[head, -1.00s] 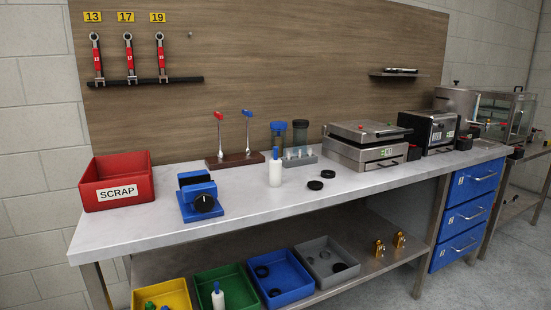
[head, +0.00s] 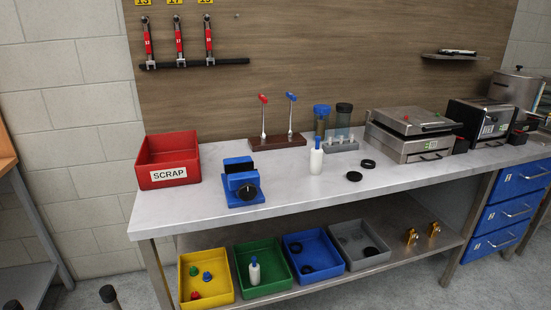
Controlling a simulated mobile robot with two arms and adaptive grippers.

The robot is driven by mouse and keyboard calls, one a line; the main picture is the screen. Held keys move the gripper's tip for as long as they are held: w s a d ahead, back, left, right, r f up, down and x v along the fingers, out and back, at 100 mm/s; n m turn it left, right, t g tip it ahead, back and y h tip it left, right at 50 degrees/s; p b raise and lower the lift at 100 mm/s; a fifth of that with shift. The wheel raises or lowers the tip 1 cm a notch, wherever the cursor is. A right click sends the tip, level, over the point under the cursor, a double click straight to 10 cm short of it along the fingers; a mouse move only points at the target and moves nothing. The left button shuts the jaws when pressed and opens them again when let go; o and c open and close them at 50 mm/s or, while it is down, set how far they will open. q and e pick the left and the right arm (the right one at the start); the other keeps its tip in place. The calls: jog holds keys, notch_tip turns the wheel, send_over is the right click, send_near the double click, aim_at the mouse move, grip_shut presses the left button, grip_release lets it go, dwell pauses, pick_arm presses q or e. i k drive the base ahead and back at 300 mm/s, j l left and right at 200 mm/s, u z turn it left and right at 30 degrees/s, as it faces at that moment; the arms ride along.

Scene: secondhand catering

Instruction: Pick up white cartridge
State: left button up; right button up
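A white cartridge (head: 316,161) with a blue tip stands upright on the grey worktop (head: 205,207), right of the blue holder and in front of the tool stand. A second white cartridge (head: 254,273), with a darker tip, stands in the green bin (head: 281,286) on the lower shelf. No gripper can be made out in the head view, so neither gripper is seen at a cartridge.
The red SCRAP bin (head: 168,175) and blue holder (head: 240,188) stand left on the worktop. Two black rings (head: 354,176) lie right of the cartridge. Yellow (head: 218,302), blue and grey bins line the shelf. Dark upright ends (head: 108,294) show bottom left, unclear.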

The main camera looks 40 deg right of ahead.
aim_at(316, 157)
jog(key=l+u, duration=0.45)
jog(key=l, duration=0.4)
jog(key=k+l+u, duration=0.1)
jog(key=l+u, duration=0.35)
jog(key=l, duration=0.35)
